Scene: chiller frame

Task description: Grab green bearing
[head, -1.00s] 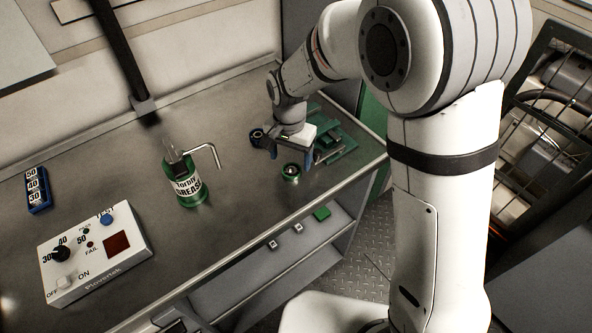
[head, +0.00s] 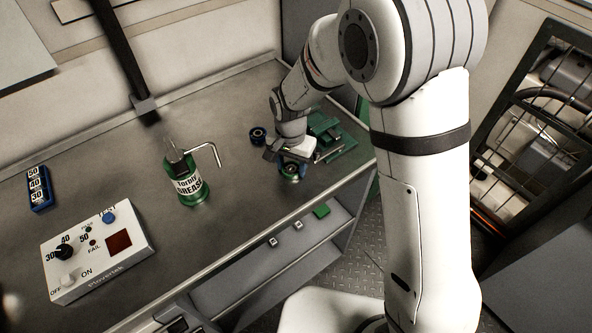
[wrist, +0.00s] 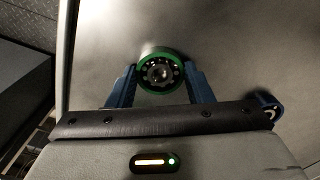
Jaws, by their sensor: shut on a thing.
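The green bearing (head: 292,177) sits at the right part of the workbench, partly hidden under my gripper (head: 289,163) in the head view. In the wrist view the green-rimmed bearing (wrist: 160,89) lies between the two blue fingers of my gripper (wrist: 161,76). The fingers are shut on it, one on each side. The bearing appears to be at or very near the bench surface; I cannot tell whether it touches.
A dark blue ring-like bearing (head: 258,135) lies just left of my gripper. A green fixture (head: 338,143) stands close on the right. A grease can (head: 188,186), a tester box (head: 98,262) and a blue numbered block (head: 40,190) stand further left.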

